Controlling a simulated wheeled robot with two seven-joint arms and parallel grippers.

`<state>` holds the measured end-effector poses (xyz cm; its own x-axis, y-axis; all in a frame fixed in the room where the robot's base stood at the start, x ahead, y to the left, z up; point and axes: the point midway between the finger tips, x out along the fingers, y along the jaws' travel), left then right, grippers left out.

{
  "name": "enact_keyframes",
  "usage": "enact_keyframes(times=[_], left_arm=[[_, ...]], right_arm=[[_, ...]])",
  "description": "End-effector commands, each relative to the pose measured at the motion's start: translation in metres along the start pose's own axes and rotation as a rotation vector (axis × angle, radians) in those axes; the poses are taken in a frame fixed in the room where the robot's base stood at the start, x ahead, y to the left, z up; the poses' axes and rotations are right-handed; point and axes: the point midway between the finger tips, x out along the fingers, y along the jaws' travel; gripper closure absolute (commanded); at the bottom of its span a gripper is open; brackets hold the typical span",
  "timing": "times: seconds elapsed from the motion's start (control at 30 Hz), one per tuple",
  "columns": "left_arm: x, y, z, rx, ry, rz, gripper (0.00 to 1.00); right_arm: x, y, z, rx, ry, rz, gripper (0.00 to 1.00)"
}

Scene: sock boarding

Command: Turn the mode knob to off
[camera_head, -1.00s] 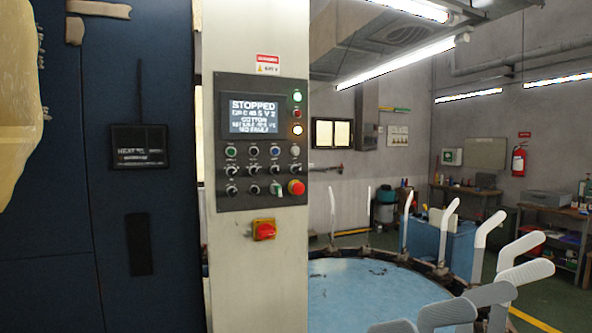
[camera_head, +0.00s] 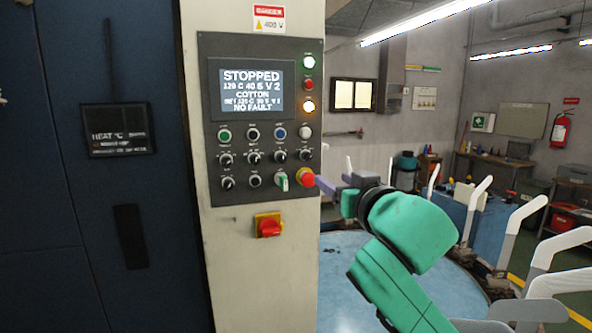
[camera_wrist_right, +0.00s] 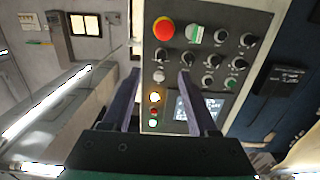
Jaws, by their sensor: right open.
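The control panel (camera_head: 212,160) on the pale column carries several small knobs whose labels are too small to read, so I cannot tell for sure which is the mode knob. My right gripper (camera_head: 328,186) is just right of the panel edge, apart from the knob. In the wrist view its fingers (camera_wrist_right: 158,78) are open and empty. My left gripper is out of view.
The panel screen (camera_head: 252,90) reads STOPPED, COTTON, NO FAULT. A red switch on a yellow plate (camera_head: 268,226) sits below the panel. A round blue table (camera_head: 345,262) ringed by upright white boards (camera_head: 475,205) stands to the right. The space before the panel is free.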

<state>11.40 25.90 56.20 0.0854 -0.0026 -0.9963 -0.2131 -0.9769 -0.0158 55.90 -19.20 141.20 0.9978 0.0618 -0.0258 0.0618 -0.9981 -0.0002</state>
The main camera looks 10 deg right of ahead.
Motion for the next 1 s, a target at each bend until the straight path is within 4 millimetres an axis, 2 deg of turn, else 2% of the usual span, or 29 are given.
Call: enact_keyframes(times=[0.03,0.17,0.27,0.5,0.6,0.7,0.8,1.0], left_arm=[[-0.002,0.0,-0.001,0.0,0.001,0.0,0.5],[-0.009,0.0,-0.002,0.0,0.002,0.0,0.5],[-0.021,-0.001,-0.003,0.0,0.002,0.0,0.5],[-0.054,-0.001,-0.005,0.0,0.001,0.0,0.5],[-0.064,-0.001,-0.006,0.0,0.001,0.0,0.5],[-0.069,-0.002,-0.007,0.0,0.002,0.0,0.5],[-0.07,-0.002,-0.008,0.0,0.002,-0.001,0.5],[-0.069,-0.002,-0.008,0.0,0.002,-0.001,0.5]], right_arm=[[-0.005,-0.002,-0.011,-0.001,0.019,-0.002,0.41],[0.006,-0.002,-0.015,0.003,0.02,-0.001,0.41],[0.028,-0.002,-0.018,0.002,0.019,-0.001,0.41],[0.094,-0.002,-0.021,0.003,0.018,0.0,0.41],[0.116,-0.002,-0.02,0.001,0.02,-0.001,0.41],[0.131,-0.003,-0.018,0.002,0.021,-0.002,0.41],[0.138,-0.003,-0.016,0.002,0.022,-0.002,0.41],[0.139,-0.003,-0.014,0.001,0.023,-0.003,0.41]])
